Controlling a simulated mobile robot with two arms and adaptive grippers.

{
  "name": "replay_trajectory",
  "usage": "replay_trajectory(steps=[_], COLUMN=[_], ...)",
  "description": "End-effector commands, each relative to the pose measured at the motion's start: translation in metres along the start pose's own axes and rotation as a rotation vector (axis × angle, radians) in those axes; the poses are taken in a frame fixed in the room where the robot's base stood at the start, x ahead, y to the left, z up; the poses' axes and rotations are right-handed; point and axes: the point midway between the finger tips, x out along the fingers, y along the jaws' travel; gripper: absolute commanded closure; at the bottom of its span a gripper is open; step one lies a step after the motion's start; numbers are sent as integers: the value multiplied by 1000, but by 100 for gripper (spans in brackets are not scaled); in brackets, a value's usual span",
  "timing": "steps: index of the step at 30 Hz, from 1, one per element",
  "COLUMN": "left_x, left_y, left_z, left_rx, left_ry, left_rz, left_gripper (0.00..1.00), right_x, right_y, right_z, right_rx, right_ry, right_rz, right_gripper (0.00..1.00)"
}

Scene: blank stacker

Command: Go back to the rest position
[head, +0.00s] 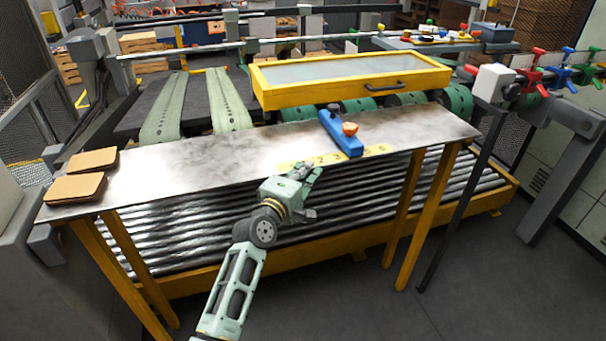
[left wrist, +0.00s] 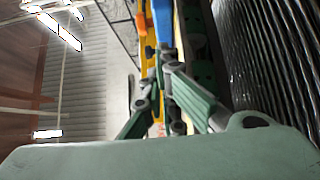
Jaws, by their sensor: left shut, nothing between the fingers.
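My left gripper (head: 313,175) is at the front edge of the metal table (head: 220,155), with its arm reaching up from the bottom of the head view. Its fingers are shut and empty. In the left wrist view the fingers of the gripper (left wrist: 158,75) come together in the middle. A blue bar (head: 340,132) with an orange knob (head: 349,128) lies on the table just beyond the gripper, apart from it as far as I can tell. My right gripper is in neither view.
Two brown cardboard stacks (head: 76,187) lie at the table's left end. A yellow-framed panel (head: 345,75) stands behind the table. Metal rollers (head: 200,240) in a yellow frame run beneath it. Yellow legs (head: 410,220) stand at the right. The floor at the front right is clear.

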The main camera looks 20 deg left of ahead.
Motion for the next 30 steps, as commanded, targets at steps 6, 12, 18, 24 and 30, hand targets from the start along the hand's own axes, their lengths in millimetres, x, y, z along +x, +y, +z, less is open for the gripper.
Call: replay_trajectory(steps=[6, 12, 18, 24, 30], left_x=[-17, -20, -37, -89, -175], left_y=[0, -15, -118, -259, -387], left_z=[0, 1, 8, 20, 34], left_rx=[-1, 18, 166, 397, 629], left_ry=[0, -1, -15, -85, -222], left_rz=[0, -26, -201, -442, -668], left_gripper=[100, 100, 100, 100, 100], right_x=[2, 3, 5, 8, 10], right_y=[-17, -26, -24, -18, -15], right_z=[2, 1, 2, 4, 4], right_rx=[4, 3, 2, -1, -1], right_ry=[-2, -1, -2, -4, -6], right_rz=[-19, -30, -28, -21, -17], right_gripper=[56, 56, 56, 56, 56])
